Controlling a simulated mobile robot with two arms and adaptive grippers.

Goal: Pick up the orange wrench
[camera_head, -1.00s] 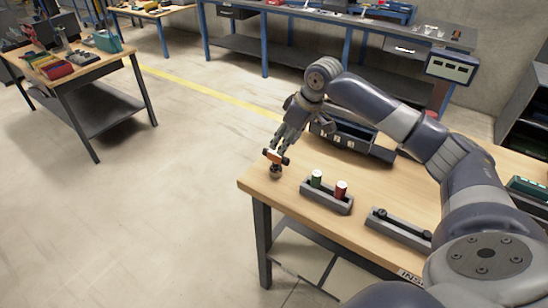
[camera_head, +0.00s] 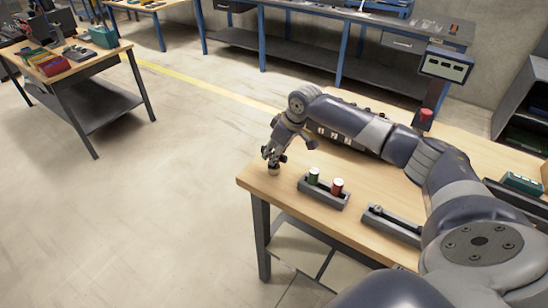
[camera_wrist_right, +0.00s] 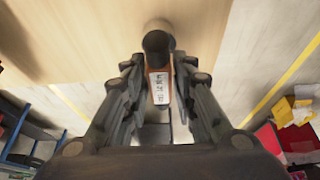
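In the right wrist view, an orange piece with a white printed label (camera_wrist_right: 159,86), seemingly the orange wrench, lies between the fingers of my right gripper (camera_wrist_right: 159,68). A dark round end (camera_wrist_right: 157,44) shows just beyond it. The fingers stand on both sides with what looks like a small gap, so the gripper seems open around it. In the head view, my right gripper (camera_head: 274,156) points down at the table's near left corner, over a small round piece (camera_head: 273,169). The orange part is hidden there by the fingers. My left gripper is not in view.
On the wooden table (camera_head: 300,213), a grey tray (camera_head: 324,196) holds a green and a red cylinder right of my gripper. Another grey tray (camera_head: 391,226) holds a dark tool. A dark bin unit (camera_head: 345,133) stands behind my arm. The table's left edge is close to my gripper.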

